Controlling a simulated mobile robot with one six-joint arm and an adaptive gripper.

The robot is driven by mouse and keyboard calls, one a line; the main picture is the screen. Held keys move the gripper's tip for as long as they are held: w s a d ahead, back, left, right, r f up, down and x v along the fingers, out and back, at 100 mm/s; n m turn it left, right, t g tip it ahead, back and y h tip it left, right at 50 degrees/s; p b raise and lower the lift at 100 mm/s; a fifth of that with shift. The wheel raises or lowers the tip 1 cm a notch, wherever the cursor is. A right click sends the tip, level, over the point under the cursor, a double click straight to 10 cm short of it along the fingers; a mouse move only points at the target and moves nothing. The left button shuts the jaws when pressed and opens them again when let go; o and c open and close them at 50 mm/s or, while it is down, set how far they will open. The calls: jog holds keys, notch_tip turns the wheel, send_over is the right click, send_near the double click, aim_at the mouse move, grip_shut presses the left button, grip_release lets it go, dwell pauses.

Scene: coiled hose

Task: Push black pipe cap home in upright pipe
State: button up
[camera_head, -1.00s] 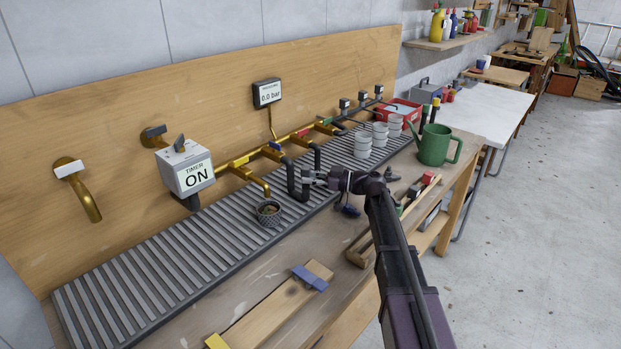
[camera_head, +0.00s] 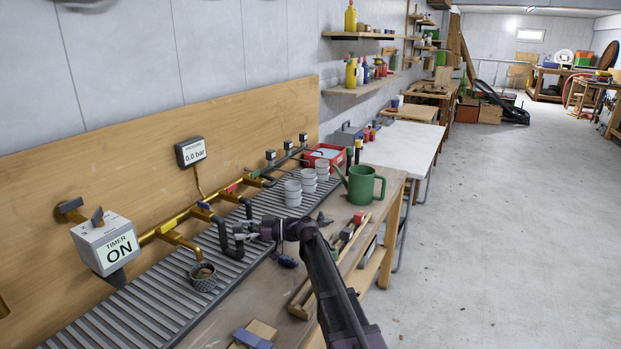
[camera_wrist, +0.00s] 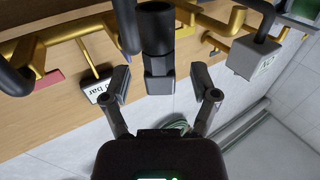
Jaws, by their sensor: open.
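In the wrist view, which is close to upside down, a black upright pipe (camera_wrist: 156,32) comes in from the top edge. A dark grey faceted piece, which looks like the pipe cap (camera_wrist: 159,80), sits at its end in line with it. How deep it is seated I cannot tell. My gripper (camera_wrist: 160,70) is open, with one finger on each side of the cap and visible gaps to both. In the head view my gripper (camera_head: 240,232) is at the top of a bent black pipe (camera_head: 222,238); the cap is not distinguishable there.
The grey timer box (camera_head: 107,243) reads ON and the pressure gauge (camera_head: 191,151) reads 0.0 bar. Brass pipework (camera_head: 172,225) runs along the wooden board. A mesh cup (camera_head: 203,284), white containers (camera_head: 293,193) and a green watering can (camera_head: 362,187) stand nearby.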

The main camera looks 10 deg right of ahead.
aim_at(241, 225)
jog(key=shift+r+p, duration=3.7)
jog(key=shift+r, duration=0.3)
jog(key=shift+r+h+p, duration=0.25)
jog(key=shift+h+p, duration=0.05)
jog(key=shift+p, duration=0.4)
jog(key=w+d+r+m+g+h+p, duration=0.1)
jog(key=d+r+m+h+p, duration=0.2)
jog(key=d+m+h+p, duration=0.3)
jog(key=w+d+r+m+g+h+p, duration=0.1)
jog(key=d+r+m+h+p, duration=0.2)
jog(key=d+m+h+p, duration=0.3)
jog(key=d+h+p, duration=0.5)
jog(key=d+p, duration=0.5)
jog(key=p, duration=0.1)
jog(key=shift+w+d+m+g+p, duration=0.15)
jog(key=shift+w+m+g+p, duration=0.15)
jog(key=shift+m, duration=0.1)
jog(key=shift+s, duration=0.1)
jog(key=s+f+m+b, duration=0.1)
jog(key=s+f+b, duration=0.1)
jog(key=s, duration=1.2)
jog(key=s+f+m+b, duration=0.2)
jog(key=s+f+b, duration=0.1)
jog(key=s, duration=1.1)
jog(key=shift+s+d+m, duration=0.25)
jog(key=shift+s+m, duration=0.05)
jog(key=shift+s, duration=0.05)
